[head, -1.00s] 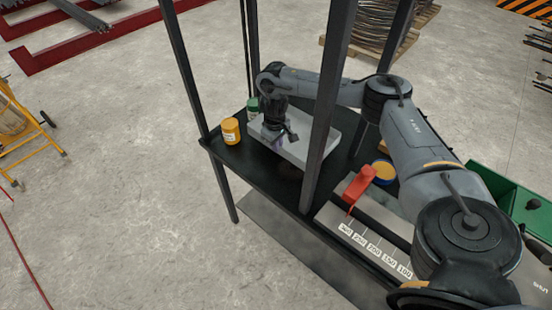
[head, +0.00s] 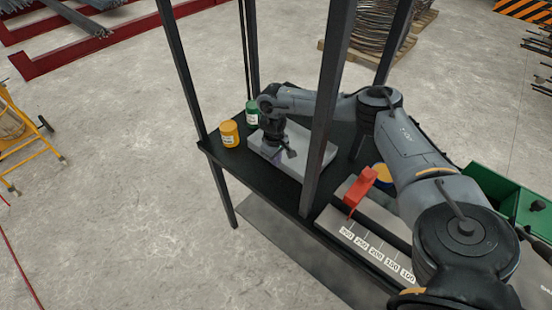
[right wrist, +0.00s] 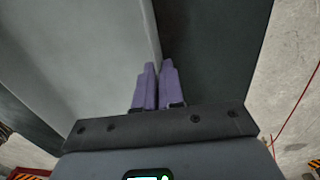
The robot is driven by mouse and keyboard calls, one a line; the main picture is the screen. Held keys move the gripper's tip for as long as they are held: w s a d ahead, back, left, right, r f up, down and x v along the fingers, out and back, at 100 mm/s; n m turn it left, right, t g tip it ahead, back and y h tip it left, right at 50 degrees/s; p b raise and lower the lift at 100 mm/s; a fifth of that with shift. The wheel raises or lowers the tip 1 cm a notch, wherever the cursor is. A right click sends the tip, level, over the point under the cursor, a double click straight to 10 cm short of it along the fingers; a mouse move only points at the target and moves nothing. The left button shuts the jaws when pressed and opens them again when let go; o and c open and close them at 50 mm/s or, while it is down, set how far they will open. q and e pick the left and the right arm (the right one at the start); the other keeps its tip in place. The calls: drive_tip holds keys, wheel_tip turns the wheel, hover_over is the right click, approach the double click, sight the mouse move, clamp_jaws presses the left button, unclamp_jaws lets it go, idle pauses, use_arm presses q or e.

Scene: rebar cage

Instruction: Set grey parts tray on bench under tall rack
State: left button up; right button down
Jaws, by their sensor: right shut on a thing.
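The grey parts tray (head: 315,152) is a pale, flat, rectangular shape at the dark bench (head: 262,178), between the posts of the tall rack (head: 327,110). It lies roughly level, and I cannot tell whether it rests fully on the bench. My right gripper (head: 276,157) is at its near left side, shut on its edge. In the right wrist view the purple fingertips (right wrist: 158,84) close on the tray's rim, with the grey tray (right wrist: 75,60) filling the left. A rack post hides part of the tray. My left gripper is not in view.
A yellow can (head: 229,134) and a green can (head: 252,113) stand on the bench left of the tray. A red clamp-like tool (head: 362,187), a blue-and-yellow round item (head: 382,172) and a green bin (head: 510,200) are to the right. Open floor lies left.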

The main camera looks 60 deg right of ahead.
drive_tip(key=c, duration=1.3)
unclamp_jaws()
drive_tip(key=shift+o, duration=0.2)
wheel_tip(320, 180, up, 12)
drive_tip(key=p, duration=0.6)
drive_tip(key=shift+w+a, duration=0.15)
drive_tip(key=shift+a, duration=0.25)
drive_tip(key=shift+r, duration=0.1)
